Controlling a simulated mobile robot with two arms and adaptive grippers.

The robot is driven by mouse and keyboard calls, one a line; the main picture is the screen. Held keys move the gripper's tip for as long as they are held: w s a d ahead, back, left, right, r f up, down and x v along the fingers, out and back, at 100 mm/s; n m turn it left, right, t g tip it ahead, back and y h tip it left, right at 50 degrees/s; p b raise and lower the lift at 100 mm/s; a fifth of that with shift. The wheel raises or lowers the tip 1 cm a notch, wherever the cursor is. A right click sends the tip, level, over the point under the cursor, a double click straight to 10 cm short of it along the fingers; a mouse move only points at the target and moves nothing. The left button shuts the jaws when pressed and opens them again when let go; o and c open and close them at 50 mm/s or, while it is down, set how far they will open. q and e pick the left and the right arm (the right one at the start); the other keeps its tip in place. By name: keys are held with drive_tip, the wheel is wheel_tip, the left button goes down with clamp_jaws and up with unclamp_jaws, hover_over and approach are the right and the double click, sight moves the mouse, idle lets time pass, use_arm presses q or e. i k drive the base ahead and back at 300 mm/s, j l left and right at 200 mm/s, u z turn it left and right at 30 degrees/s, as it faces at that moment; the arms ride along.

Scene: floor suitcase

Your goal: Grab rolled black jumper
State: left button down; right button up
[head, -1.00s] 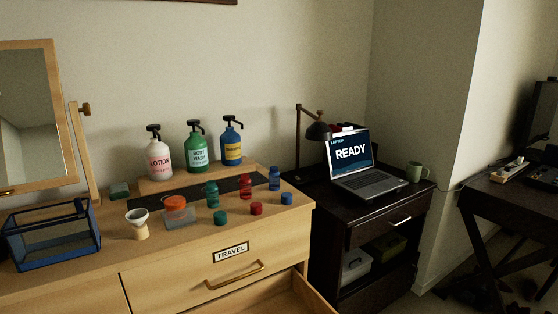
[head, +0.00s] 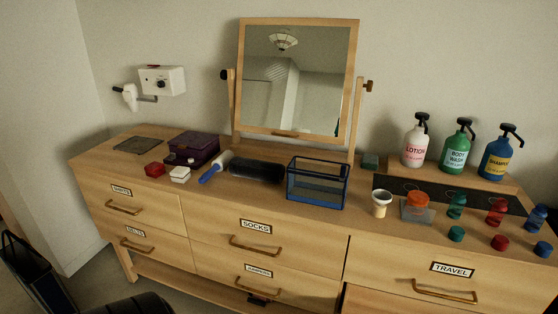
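A dark rolled cylinder (head: 256,170), which looks like the rolled black jumper, lies on top of the wooden dresser (head: 150,165). It lies in front of the mirror, between a lint roller (head: 214,168) with a blue handle and a blue-framed clear box (head: 317,184). Its fabric is too dark to make out. Neither of my grippers shows in the head view.
The mirror (head: 296,80) rises behind. Bottles and small jars crowd the right. A dark open case (head: 37,278) is at lower left; the travel drawer (head: 420,285) is at right.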

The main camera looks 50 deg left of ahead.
sight(267, 172)
drive_tip(key=u, duration=1.75)
drive_tip(key=z, duration=0.45)
drive_tip(key=i+j, duration=0.05)
